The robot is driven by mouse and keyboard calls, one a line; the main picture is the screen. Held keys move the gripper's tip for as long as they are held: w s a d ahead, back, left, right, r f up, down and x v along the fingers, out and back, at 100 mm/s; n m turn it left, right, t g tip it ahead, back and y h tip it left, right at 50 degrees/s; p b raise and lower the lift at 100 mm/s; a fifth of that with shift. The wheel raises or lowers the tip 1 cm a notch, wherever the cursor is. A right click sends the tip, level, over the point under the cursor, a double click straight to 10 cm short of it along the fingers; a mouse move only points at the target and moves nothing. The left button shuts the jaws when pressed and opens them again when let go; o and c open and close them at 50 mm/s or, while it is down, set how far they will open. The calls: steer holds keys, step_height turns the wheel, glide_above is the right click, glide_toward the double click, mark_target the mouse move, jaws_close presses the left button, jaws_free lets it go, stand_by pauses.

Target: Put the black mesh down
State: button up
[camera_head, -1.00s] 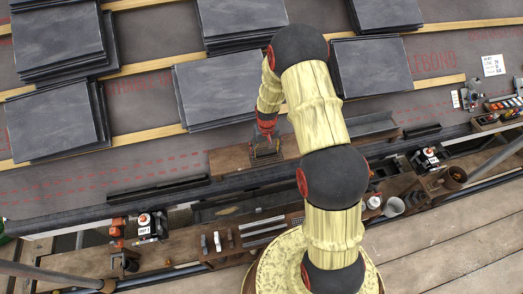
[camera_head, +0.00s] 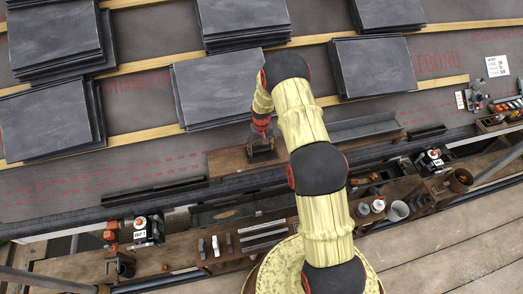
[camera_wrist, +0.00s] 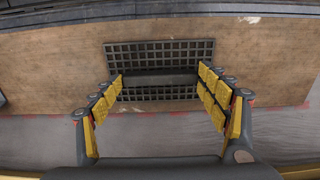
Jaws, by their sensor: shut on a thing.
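The black mesh (camera_wrist: 160,94) is a dark square grid with a solid bar across its middle. In the wrist view it lies between my gripper's yellow-padded fingers, which are shut on the ends of the bar. My gripper (camera_wrist: 161,78) points down at a brown wooden board (camera_wrist: 60,60). The mesh is over the board, and I cannot tell whether it touches it. In the head view my gripper (camera_head: 262,150) is small and dark above the board (camera_head: 226,161), left of my arm; the mesh is hard to make out there.
Stacks of grey slates (camera_head: 215,86) lie on the roof behind, along wooden battens (camera_head: 150,66). A long grey trough (camera_head: 362,127) is right of my gripper. A bench in front holds tools, a pot (camera_head: 397,210) and a drill (camera_head: 146,230). Bare board surrounds the mesh.

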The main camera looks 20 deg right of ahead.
steer(key=shift+f, duration=0.1)
steer(key=o, duration=1.1)
steer(key=shift+o, duration=0.2)
